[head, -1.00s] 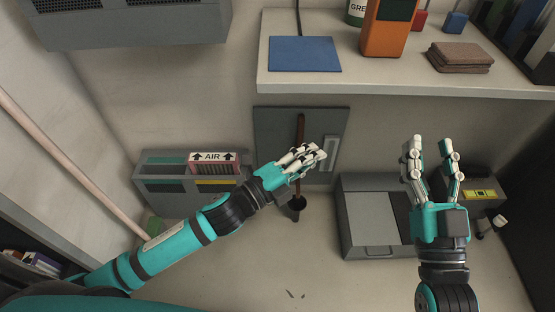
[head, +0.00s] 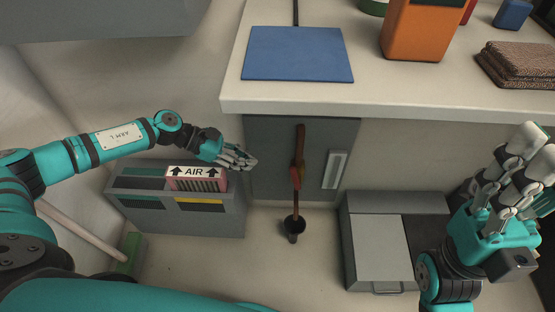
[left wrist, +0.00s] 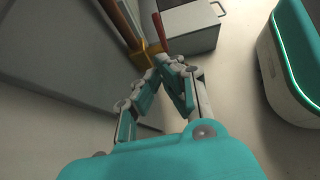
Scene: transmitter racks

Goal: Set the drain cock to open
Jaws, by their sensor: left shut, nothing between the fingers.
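The drain cock (head: 297,175) is a brass valve with a red lever on a brown vertical pipe (head: 300,140), in front of a grey wall panel below the counter. In the head view the lever overlaps the pipe's line; I cannot tell its exact angle. The left wrist view shows the brass body (left wrist: 152,52) and red lever (left wrist: 159,32) just beyond the fingertips. My left gripper (head: 250,163) is shut and empty, left of the cock and apart from it. My right gripper (head: 530,160) is open and empty at the far right.
A black drain cup (head: 294,225) stands on the floor under the pipe. A grey box (head: 378,250) is at right. The counter (head: 400,98) overhangs above. Floor in front is clear.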

